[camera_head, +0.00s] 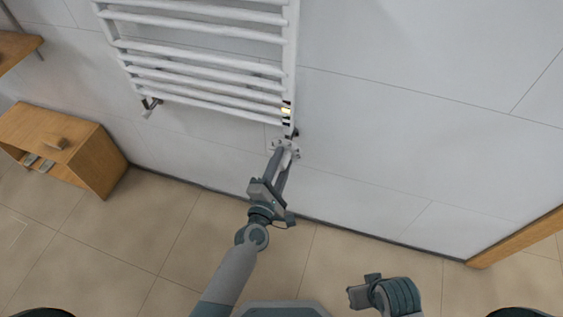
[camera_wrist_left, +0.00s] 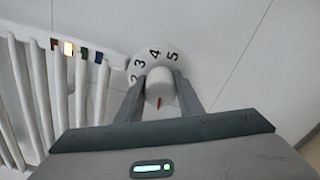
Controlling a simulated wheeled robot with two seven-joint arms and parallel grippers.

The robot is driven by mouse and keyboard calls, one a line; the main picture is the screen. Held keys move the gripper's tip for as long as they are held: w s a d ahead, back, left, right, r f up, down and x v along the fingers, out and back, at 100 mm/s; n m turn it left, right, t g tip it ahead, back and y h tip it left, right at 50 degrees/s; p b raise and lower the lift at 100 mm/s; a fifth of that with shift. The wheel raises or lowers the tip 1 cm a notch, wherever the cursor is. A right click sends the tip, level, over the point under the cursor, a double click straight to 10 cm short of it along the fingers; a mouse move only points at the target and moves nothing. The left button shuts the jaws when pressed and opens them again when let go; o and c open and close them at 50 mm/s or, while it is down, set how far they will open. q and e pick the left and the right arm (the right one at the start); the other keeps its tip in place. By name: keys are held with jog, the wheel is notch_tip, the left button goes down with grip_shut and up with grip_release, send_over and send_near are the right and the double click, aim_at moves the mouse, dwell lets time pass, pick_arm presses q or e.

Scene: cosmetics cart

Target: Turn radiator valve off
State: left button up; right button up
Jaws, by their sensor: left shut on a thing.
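The white radiator (camera_head: 200,48) hangs on the wall, and its bars also show at the left of the left wrist view (camera_wrist_left: 38,90). The radiator valve (camera_head: 287,147) is at its lower right corner.
A wooden cabinet (camera_head: 62,145) stands on the floor at the left, with a wooden shelf (camera_head: 14,48) above it. A second pipe fitting (camera_head: 150,106) is at the radiator's lower left. A wooden edge (camera_head: 520,236) is at the right. The tiled floor between is clear.

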dwell(0.3)
pick_arm(q)
jog(key=o, duration=1.1)
jog(key=shift+c, duration=0.2)
jog(key=shift+s, duration=0.15)
jog(key=shift+s+a, duration=0.25)
jog(key=shift+s, duration=0.3)
jog(key=b+v, duration=0.1)
jog(key=v, duration=1.5)
pick_arm(e)
jog(key=shift+s+a+r, duration=0.1)
jog(key=shift+a+r, duration=0.05)
jog(key=shift+r, duration=0.3)
jog(key=shift+s+a+r, duration=0.1)
jog(key=shift+a+r, duration=0.05)
jog(key=shift+r, duration=0.3)
jog(key=shift+w+d, duration=0.1)
jog(key=shift+w, duration=0.05)
jog(key=shift+f, duration=0.15)
